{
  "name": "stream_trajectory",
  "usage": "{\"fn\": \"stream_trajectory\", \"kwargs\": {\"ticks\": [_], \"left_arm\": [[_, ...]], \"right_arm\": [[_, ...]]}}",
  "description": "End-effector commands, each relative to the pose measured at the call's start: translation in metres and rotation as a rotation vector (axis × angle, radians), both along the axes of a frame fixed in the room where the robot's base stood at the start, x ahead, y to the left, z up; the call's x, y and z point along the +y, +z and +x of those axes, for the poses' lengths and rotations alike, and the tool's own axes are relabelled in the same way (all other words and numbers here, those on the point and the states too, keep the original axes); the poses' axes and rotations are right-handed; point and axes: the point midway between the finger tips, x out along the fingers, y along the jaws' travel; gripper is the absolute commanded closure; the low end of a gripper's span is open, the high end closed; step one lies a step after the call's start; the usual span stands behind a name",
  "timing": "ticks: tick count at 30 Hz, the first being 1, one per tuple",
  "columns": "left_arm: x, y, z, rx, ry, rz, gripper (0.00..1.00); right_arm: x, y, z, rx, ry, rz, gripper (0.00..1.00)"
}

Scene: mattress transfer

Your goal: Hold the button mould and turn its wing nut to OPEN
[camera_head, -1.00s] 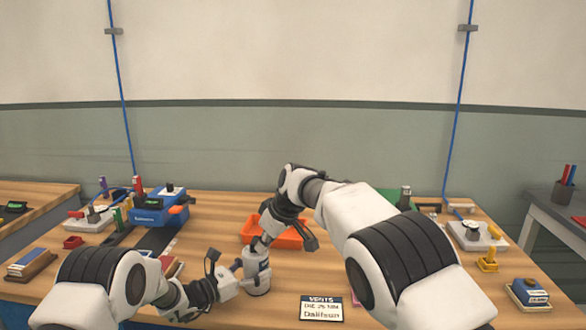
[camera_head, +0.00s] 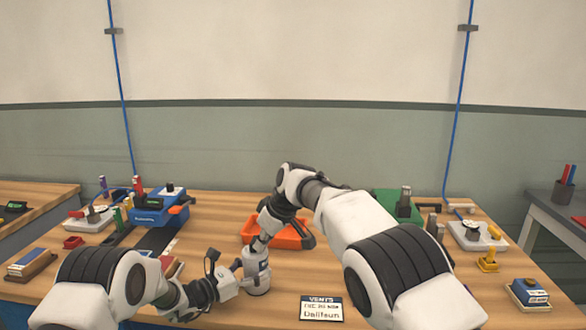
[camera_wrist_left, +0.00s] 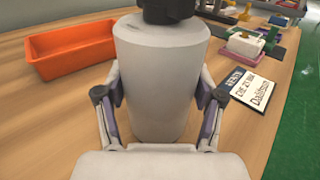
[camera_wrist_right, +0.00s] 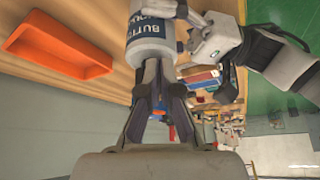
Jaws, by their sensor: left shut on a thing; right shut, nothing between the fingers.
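The button mould is a pale grey cylinder with a dark label, standing at the front middle of the table in the head view (camera_head: 257,284). My left gripper (camera_head: 236,276) is shut on its side; in the left wrist view the fingers flank the mould (camera_wrist_left: 160,85). My right gripper (camera_head: 260,243) is shut and empty at the mould's upper end. The right wrist view shows the closed fingers (camera_wrist_right: 157,70) in front of the labelled mould (camera_wrist_right: 150,45). The wing nut cannot be made out; a dark part shows at the mould's top in the left wrist view.
An orange tray (camera_head: 293,240) lies behind the mould. A printed card (camera_head: 321,308) lies to its right. A blue box (camera_head: 150,217) and small fixtures stand at the left. A green box (camera_head: 386,197) and a grey fixture (camera_head: 475,240) stand at the right.

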Motion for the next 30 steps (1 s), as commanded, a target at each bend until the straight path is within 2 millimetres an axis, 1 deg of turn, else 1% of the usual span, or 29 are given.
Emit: {"fn": "stream_trajectory", "kwargs": {"ticks": [15, 24, 26, 30], "left_arm": [[-0.003, 0.002, -0.001, -0.007, -0.009, 0.002, 0.99], [-0.003, 0.002, -0.001, -0.006, -0.008, 0.002, 1.00], [-0.002, 0.002, -0.001, -0.005, -0.007, 0.002, 1.00], [-0.002, 0.002, 0.000, -0.005, -0.005, 0.000, 1.00]], "right_arm": [[0.002, 0.000, 0.003, -0.003, -0.003, 0.003, 1.00], [-0.003, 0.001, -0.004, -0.004, -0.002, 0.002, 1.00], [-0.003, 0.005, -0.003, -0.005, -0.001, 0.003, 1.00], [-0.003, 0.023, -0.003, -0.005, -0.001, 0.002, 1.00]]}}
